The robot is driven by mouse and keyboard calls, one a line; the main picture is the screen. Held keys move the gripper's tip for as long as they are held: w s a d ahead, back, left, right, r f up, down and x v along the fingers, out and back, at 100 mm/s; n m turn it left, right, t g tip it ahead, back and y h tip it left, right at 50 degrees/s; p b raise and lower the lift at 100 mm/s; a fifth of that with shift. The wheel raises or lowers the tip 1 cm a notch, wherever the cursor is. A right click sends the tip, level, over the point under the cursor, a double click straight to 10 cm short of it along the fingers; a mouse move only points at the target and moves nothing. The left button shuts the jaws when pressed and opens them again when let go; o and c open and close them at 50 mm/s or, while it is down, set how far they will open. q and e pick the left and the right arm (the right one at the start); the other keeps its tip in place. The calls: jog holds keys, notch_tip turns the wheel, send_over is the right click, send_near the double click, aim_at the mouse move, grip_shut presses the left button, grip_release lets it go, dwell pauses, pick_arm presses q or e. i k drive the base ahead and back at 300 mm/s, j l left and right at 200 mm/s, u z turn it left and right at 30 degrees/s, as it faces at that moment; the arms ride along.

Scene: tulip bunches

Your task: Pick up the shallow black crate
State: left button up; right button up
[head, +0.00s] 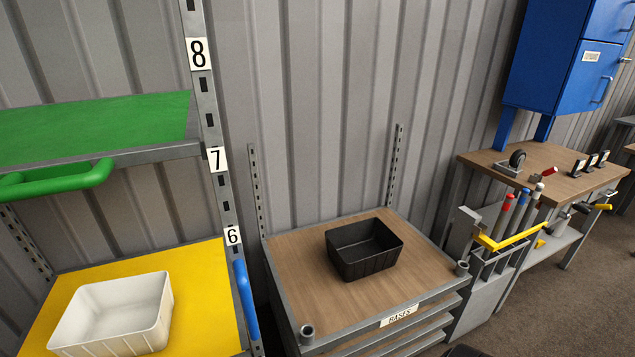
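The shallow black crate (365,262) sits upright on the wooden top (300,285) of a low metal rack, right of the middle in the head view. Its open side faces up and its inside looks empty. It stands a little back from the rack's front edge, with bare wood around it. Neither of my grippers can be made out in the head view, and nothing touches the crate.
A white bin (115,315) stands on a yellow shelf (205,285) at left, under a green shelf (95,118). Metal posts rise behind the rack. A workbench (555,178) with tools stands at right. A small dark shape, unclear, shows at the bottom edge.

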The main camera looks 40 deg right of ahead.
aim_at(359, 250)
jog(key=l+z, duration=0.1)
jog(key=z, duration=1.65)
